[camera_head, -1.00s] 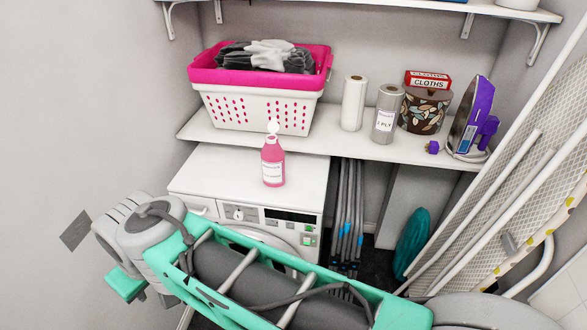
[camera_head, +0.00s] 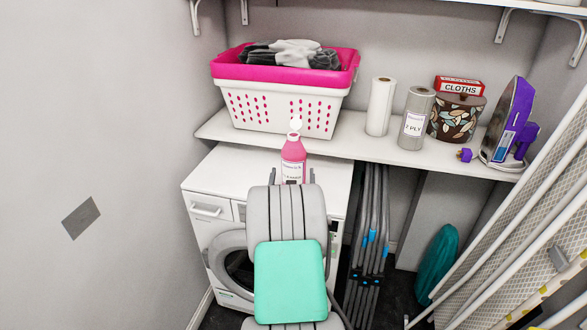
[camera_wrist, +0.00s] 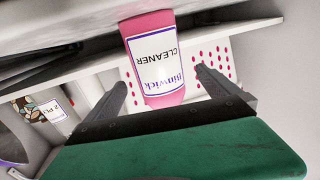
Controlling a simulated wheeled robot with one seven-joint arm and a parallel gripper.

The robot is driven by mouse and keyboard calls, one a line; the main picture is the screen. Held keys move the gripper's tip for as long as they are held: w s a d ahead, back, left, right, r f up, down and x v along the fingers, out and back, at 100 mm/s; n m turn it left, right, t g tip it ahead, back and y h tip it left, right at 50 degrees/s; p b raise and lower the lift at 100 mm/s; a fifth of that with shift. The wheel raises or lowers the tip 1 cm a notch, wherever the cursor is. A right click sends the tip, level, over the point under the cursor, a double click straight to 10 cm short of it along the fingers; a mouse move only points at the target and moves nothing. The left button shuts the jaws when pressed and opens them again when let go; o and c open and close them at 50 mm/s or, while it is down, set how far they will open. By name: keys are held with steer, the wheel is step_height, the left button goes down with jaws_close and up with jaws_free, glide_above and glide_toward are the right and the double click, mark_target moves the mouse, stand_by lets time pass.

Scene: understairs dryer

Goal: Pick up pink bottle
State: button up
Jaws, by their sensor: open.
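The pink bottle (camera_head: 293,150), with a white label and pale cap, stands upright on the white dryer's top (camera_head: 235,170). In the wrist view the bottle (camera_wrist: 152,60) appears upside down, its "Cleaner" label facing me. My gripper (camera_head: 292,177) is in front of the bottle in the head view, and the arm hides the bottle's base. In the wrist view my gripper (camera_wrist: 160,80) is open, one dark finger to each side of the bottle in the picture. A gap shows on each side; I cannot tell how far the bottle is between the fingers.
Behind stands a shelf (camera_head: 350,148) with a pink and white laundry basket (camera_head: 285,105), paper rolls (camera_head: 380,106), a patterned bin (camera_head: 455,118) and a purple iron (camera_head: 508,125). An ironing board (camera_head: 540,220) leans at the right. The dryer top left of the bottle is clear.

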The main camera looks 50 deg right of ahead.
mark_target(294, 163)
steer(key=p+x, duration=0.1)
steer(key=x, duration=0.5)
steer(key=shift+f, duration=0.1)
steer(key=shift+c, duration=0.4)
steer(key=c, duration=2)
steer(key=shift+c, duration=0.4)
steer(key=shift+r, duration=0.25)
